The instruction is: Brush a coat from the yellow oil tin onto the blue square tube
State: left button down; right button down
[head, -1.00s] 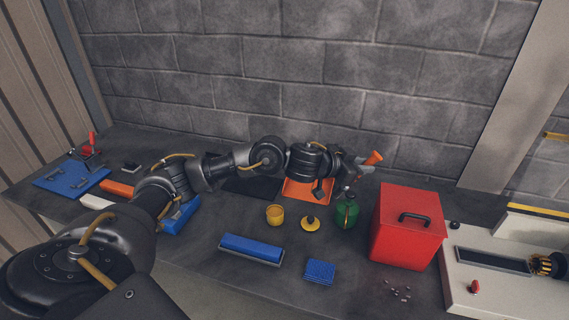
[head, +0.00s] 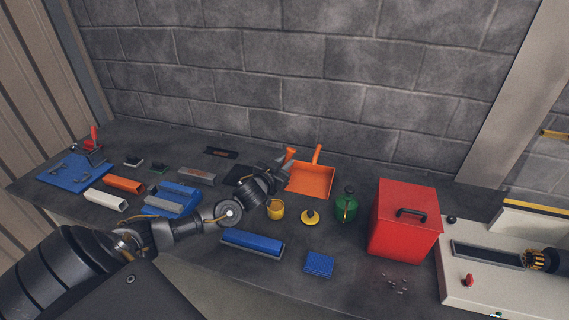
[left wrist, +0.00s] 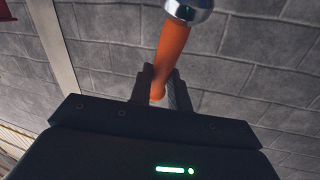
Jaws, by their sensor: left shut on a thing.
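The yellow oil tin (head: 276,210) stands open on the bench, and its yellow knobbed lid (head: 310,218) lies to its right. The blue square tube (head: 252,241) lies in a grey holder in front of the tin. My left gripper (head: 283,167) is just behind and above the tin, shut on a brush with an orange handle (head: 291,153). In the left wrist view the handle (left wrist: 171,55) is between the fingers (left wrist: 162,92), with a shiny metal ferrule (left wrist: 189,10) at the top edge. The bristles are hidden. My right gripper is not in view.
An orange dustpan (head: 310,181) lies behind the lid. A green can (head: 346,206) and a red box (head: 405,222) stand to the right. A blue scrubbing pad (head: 319,263) lies in front. Other bars and a blue tray (head: 172,198) are at left.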

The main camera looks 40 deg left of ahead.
pick_arm(q)
jog(key=shift+f+b, duration=2.45)
jog(key=shift+f, duration=0.2)
notch_tip(320, 180, down, 2)
jog(key=shift+f+b, duration=0.2)
jog(key=shift+b, duration=0.3)
jog(key=shift+r, duration=0.15)
notch_tip(320, 180, up, 4)
jog(key=p, duration=0.4)
jog(key=shift+r+p, duration=0.25)
jog(key=shift+p, duration=0.1)
